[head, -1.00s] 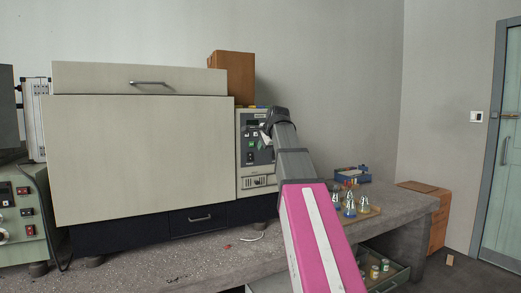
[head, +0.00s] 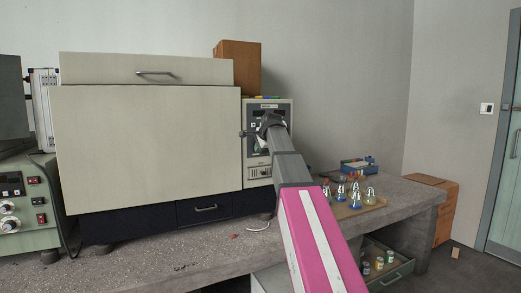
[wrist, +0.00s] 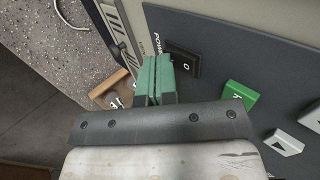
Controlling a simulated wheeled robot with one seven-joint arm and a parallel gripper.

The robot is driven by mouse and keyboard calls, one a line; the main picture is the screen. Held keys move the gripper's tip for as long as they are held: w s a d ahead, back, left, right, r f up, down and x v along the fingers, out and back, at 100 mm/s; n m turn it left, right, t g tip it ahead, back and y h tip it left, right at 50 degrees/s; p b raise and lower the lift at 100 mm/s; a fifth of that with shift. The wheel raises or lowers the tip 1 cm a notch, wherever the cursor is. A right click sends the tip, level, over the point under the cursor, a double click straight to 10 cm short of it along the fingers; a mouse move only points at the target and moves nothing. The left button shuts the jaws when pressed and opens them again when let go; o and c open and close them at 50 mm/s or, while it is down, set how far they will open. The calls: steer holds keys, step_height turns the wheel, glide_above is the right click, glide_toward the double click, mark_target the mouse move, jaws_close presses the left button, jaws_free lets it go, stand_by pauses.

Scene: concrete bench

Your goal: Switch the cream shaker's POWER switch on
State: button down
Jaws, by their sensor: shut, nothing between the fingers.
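The cream shaker (head: 150,140) is a big box on the bench in the head view, with a grey control panel (head: 284,112) at its right end. In the wrist view its black POWER rocker switch (wrist: 184,62) shows an "O" mark, with the POWER lettering beside it. I cannot tell which side is pressed in. My gripper (wrist: 155,66) has green fingers shut together and empty. The fingertips are close to the switch, just left of it in the wrist view; contact is unclear. In the head view my arm hides the switch and much of the panel.
A green button (wrist: 240,96) and pale keys (wrist: 285,143) are on the panel near the switch. Flasks on a tray (head: 378,205) stand right of the shaker. An open drawer (head: 395,274) with jars is below the bench. A green instrument (head: 28,232) stands at left.

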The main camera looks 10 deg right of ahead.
steer(key=shift+w+f, duration=0.1)
steer(key=shift+w, duration=0.1)
steer(key=shift+r, duration=0.2)
steer(key=shift+w+r, duration=0.1)
steer(key=shift+r, duration=0.6)
